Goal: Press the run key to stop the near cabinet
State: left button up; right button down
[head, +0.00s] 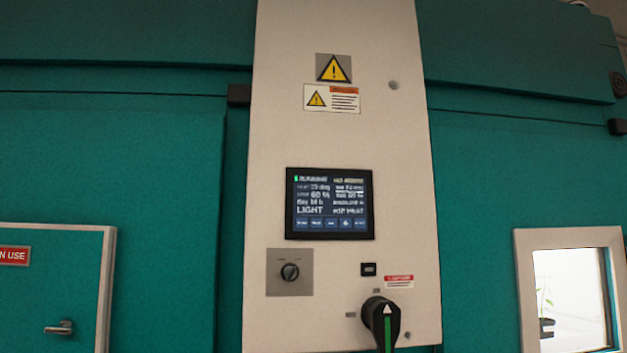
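The near cabinet's light control panel (343,140) stands upright between teal walls. Its dark-framed screen (330,204) is lit, with a green mark and a status word that looks like "RUNNING" at the top left, and readings below. A row of small keys (331,223) runs along the screen's bottom; their labels are too small to read, so I cannot tell which is the run key. A small black switch or button (368,269) sits below the screen. Neither of my grippers shows in the head view.
A selector knob (290,272) on a grey plate sits below left of the screen. A black rotary handle (382,318) with a green stripe juts out below right. A door with a lever handle (60,328) is at left; a window (571,298) shows a plant at right.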

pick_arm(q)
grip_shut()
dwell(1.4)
